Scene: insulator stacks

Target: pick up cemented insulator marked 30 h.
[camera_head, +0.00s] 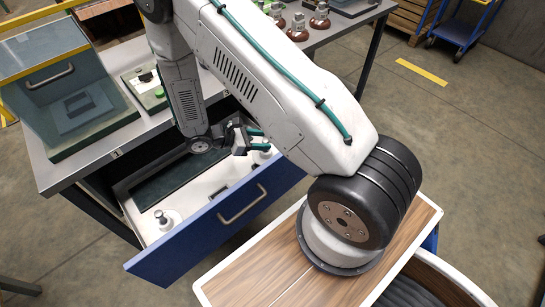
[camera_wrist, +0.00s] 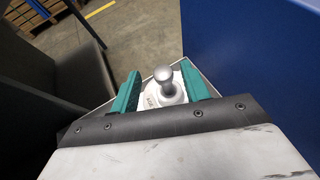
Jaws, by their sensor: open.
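My gripper (camera_head: 259,139) is open inside the pulled-out drawer, near its right end. In the wrist view its two teal fingers (camera_wrist: 163,88) stand on either side of a white insulator (camera_wrist: 172,97) with a silver pin on top. A small dark marking shows on its left side, too small to read. In the head view this insulator (camera_head: 264,153) is partly hidden by the fingers. A second white insulator (camera_head: 168,221) with a grey pin stands at the drawer's left end; no mark on it is readable.
A dark mat (camera_head: 160,181) lies in the drawer.

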